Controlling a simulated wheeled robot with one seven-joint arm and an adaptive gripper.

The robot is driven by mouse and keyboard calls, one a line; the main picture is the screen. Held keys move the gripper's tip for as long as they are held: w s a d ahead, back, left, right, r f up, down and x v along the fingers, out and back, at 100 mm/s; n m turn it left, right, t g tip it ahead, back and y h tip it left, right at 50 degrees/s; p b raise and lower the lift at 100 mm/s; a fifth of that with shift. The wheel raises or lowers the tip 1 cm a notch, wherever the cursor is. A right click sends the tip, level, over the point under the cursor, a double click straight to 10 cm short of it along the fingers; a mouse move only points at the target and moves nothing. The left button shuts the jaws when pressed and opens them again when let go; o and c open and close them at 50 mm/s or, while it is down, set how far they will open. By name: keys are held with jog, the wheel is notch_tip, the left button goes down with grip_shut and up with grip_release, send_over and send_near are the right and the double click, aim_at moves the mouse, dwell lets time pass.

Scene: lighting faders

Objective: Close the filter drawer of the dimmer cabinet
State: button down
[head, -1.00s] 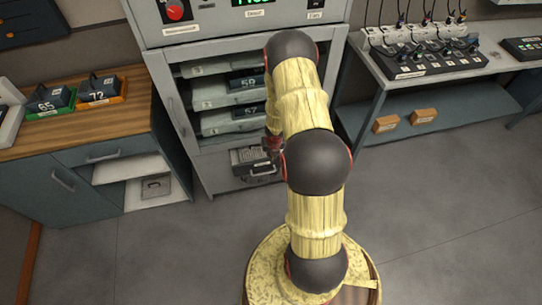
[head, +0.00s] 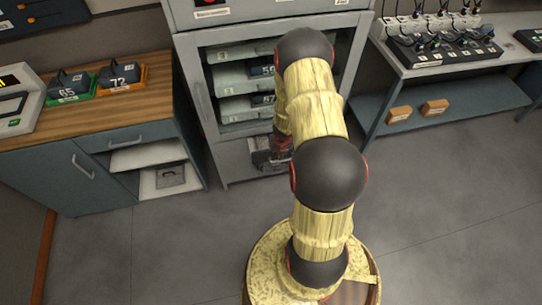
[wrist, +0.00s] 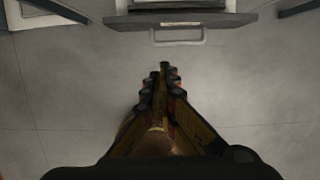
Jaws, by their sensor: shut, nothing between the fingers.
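The dimmer cabinet (head: 201,92) stands at the back in the head view. Its filter drawer (head: 263,158) is low on its front and partly hidden by my arm. In the wrist view the drawer front (wrist: 125,23) is a dark grey panel with a pale bar handle (wrist: 178,43). Part of the drawer's inside shows behind the panel, so it stands open; how far I cannot tell. My gripper (wrist: 164,66) is shut and empty, pointing at the handle, with a gap of floor seeming to lie between them. In the head view my gripper (head: 284,142) is mostly behind my arm.
A wooden-topped side cabinet (head: 120,113) with an open lower shelf stands left of the dimmer cabinet. A metal bench (head: 420,67) with a lower shelf stands on the right, carrying plugged-in units. The grey floor (head: 440,190) in front is clear.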

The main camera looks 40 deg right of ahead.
jog(key=shift+w+d+f+b, duration=0.55)
jog(key=shift+w+f, duration=0.35)
jog(key=shift+f, duration=0.7)
jog(key=shift+w+d+f+b, duration=0.55)
jog(key=shift+w+f, duration=0.4)
jog(key=shift+f, duration=0.65)
jog(key=shift+w+d+f+b, duration=0.55)
jog(key=shift+w+f, duration=0.35)
jog(key=shift+f, duration=0.7)
